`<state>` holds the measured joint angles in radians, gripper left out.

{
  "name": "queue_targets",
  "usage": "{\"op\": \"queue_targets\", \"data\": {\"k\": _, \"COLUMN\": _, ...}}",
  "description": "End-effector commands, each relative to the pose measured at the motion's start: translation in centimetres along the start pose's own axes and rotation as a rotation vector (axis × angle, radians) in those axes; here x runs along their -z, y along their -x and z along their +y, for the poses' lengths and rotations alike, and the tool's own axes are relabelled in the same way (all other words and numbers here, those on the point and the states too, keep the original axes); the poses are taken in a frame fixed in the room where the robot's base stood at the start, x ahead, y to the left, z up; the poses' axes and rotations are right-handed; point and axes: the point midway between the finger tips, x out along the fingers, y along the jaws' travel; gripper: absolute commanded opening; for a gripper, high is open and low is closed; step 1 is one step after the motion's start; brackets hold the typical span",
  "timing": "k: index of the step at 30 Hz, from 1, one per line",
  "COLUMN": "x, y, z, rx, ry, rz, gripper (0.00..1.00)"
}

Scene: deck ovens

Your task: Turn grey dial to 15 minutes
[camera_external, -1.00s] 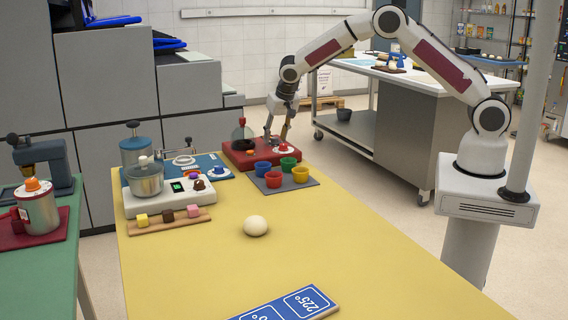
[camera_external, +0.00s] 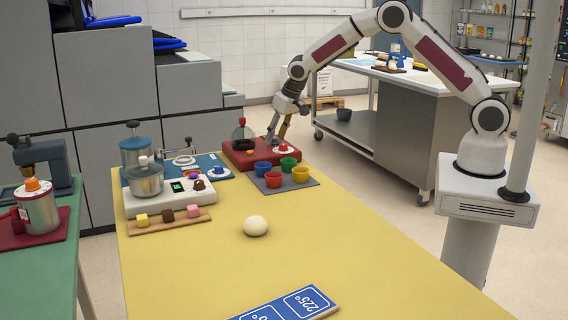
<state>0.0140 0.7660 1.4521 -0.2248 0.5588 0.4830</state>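My gripper (camera_external: 277,139) points down over the red box (camera_external: 238,158) at the far end of the yellow table. Its two fingers show a gap between them, with nothing visibly held. A red knob on a white disc (camera_external: 284,150) sits on the box, just below and right of the fingertips; I cannot tell whether they touch it. A greyish round plate (camera_external: 243,133) stands upright on the box, left of the gripper. I cannot make out for certain which part is the grey dial, nor any minute marks; the fingers may hide part of the box top.
Red, blue, green and yellow cups stand on a grey mat (camera_external: 313,183) in front of the box. A white scale (camera_external: 140,205) with a pot and a blue board (camera_external: 208,158) lie to the left. A white ball (camera_external: 256,226) rests on the open yellow table.

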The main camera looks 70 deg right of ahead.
Motion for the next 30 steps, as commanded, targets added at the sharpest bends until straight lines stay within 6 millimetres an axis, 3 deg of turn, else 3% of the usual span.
{"op": "queue_targets", "data": {"k": 30, "x": 0.01, "y": -0.03, "z": 0.31, "rx": 0.109, "ry": 0.262, "rz": -0.001, "gripper": 0.39}}
